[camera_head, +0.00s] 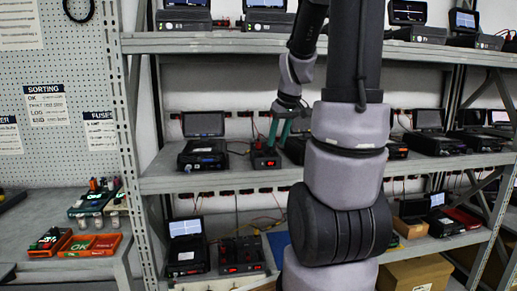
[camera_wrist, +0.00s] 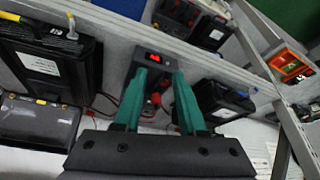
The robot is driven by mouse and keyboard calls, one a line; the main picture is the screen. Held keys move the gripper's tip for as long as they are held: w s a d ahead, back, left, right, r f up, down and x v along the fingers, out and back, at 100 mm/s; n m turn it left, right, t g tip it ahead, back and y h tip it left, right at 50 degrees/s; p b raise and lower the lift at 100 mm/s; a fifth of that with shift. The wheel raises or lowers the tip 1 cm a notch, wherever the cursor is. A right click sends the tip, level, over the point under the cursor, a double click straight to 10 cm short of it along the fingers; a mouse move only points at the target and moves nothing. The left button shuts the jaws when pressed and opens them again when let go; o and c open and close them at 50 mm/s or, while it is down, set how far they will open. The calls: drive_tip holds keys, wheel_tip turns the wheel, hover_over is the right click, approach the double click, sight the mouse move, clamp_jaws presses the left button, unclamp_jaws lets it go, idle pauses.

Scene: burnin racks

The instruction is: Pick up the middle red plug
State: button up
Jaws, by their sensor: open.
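My gripper (camera_head: 271,133) has teal fingers and is over the middle shelf. Which plug is the middle one I cannot tell, since the fingers hide part of the area.
A black case with a screen (camera_head: 203,151) stands left of the small box, and more cases stand to the right. The upper shelf (camera_head: 225,42) is above the gripper. A rack post (camera_head: 124,120) is at left. A side bench holds an orange tray (camera_head: 93,245).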

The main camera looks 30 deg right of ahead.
approach(259, 142)
drive_tip(key=x, duration=0.5)
drive_tip(key=shift+w+f, duration=0.15)
drive_tip(key=x, duration=0.5)
drive_tip(key=shift+w, duration=0.2)
clamp_jaws()
